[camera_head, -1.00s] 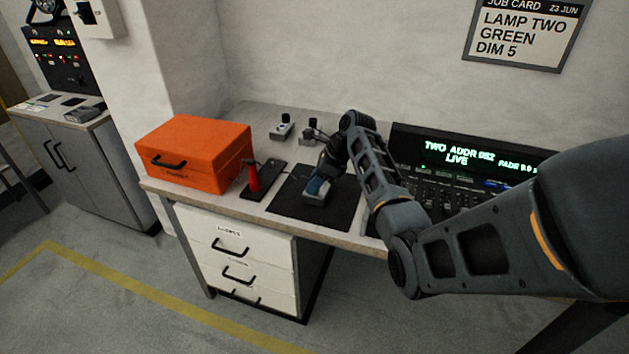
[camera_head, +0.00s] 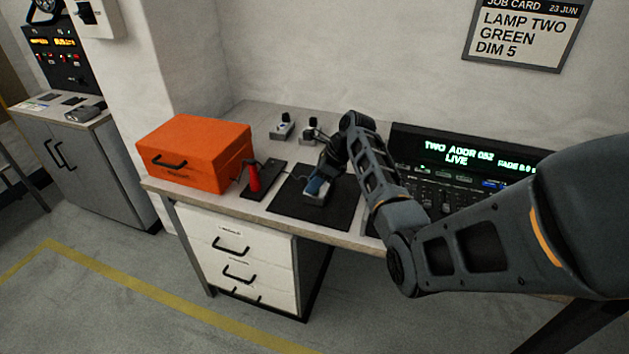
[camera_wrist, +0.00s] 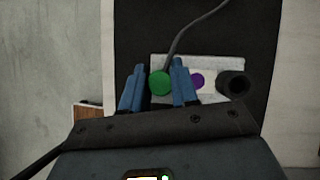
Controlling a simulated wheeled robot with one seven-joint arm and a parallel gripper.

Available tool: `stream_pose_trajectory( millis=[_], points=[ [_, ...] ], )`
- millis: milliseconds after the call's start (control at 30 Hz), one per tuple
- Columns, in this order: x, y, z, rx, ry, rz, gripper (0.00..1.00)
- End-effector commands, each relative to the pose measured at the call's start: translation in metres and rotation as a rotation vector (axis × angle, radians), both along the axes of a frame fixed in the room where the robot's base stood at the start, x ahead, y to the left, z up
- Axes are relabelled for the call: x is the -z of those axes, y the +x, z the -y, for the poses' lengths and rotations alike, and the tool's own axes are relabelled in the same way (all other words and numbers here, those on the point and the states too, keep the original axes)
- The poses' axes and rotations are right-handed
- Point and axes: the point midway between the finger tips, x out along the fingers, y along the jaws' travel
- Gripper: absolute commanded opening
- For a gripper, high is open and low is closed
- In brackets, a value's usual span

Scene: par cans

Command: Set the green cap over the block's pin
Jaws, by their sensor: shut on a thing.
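The green cap (camera_wrist: 160,83) is between the blue fingers of my gripper (camera_wrist: 158,76) in the wrist view, and the gripper is shut on it. The light grey block (camera_wrist: 215,67) lies below and behind it, and the cap overlaps the block's left end in that view. I cannot tell whether the cap touches the block. The block's pin is not seen; the cap and fingers may hide it. A purple round piece (camera_wrist: 198,81) and a black hollow cylinder (camera_wrist: 234,84) are on the block's right part. In the head view, my gripper (camera_head: 321,181) is low over the block (camera_head: 317,197).
The block lies on a black mat (camera_head: 341,209). A dark cable (camera_wrist: 182,38) runs away from the block. An orange case (camera_head: 195,155), a red-handled tool (camera_head: 253,178), two small devices (camera_head: 282,131) behind, and a console (camera_head: 460,155) at right surround the mat.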

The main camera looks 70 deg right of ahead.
Motion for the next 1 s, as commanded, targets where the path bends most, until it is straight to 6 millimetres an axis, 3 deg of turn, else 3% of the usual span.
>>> stream_pose_trajectory(
  millis=[1000],
  points=[
    [0.0051,0.0003,-0.0003,-0.001,0.000,0.000,0.00]
  ],
)
